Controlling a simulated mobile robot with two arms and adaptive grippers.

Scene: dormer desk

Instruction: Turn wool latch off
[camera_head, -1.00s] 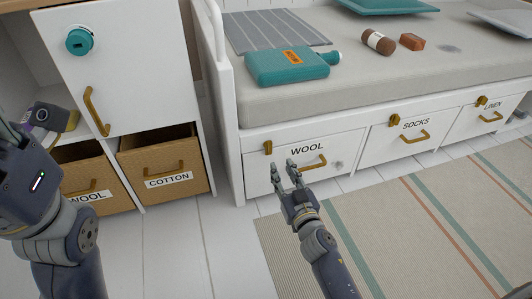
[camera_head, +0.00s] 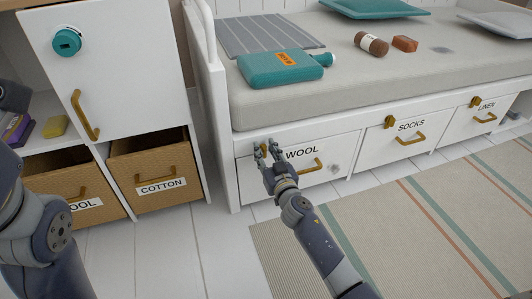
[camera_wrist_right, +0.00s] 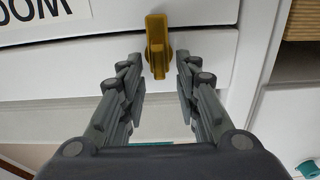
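The wool latch is a yellow-brown knob (camera_wrist_right: 157,45) with a narrow raised lever, mounted at the upper edge of the white WOOL drawer (camera_head: 318,174) under the bed. In the right wrist view the lever runs up and down the picture and the drawer label is upside down. My right gripper (camera_wrist_right: 160,78) is open, one finger on each side of the lever's near end, with gaps showing on both sides. In the head view the right gripper (camera_head: 267,152) is in front of the latch and mostly hides it. My left gripper is out of view; only its arm shows at the left edge.
A cabinet (camera_head: 120,70) and brown COTTON bin (camera_head: 155,172) stand left. A teal bottle (camera_head: 275,70) lies on the bed. Floor and striped rug (camera_head: 400,240) are clear.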

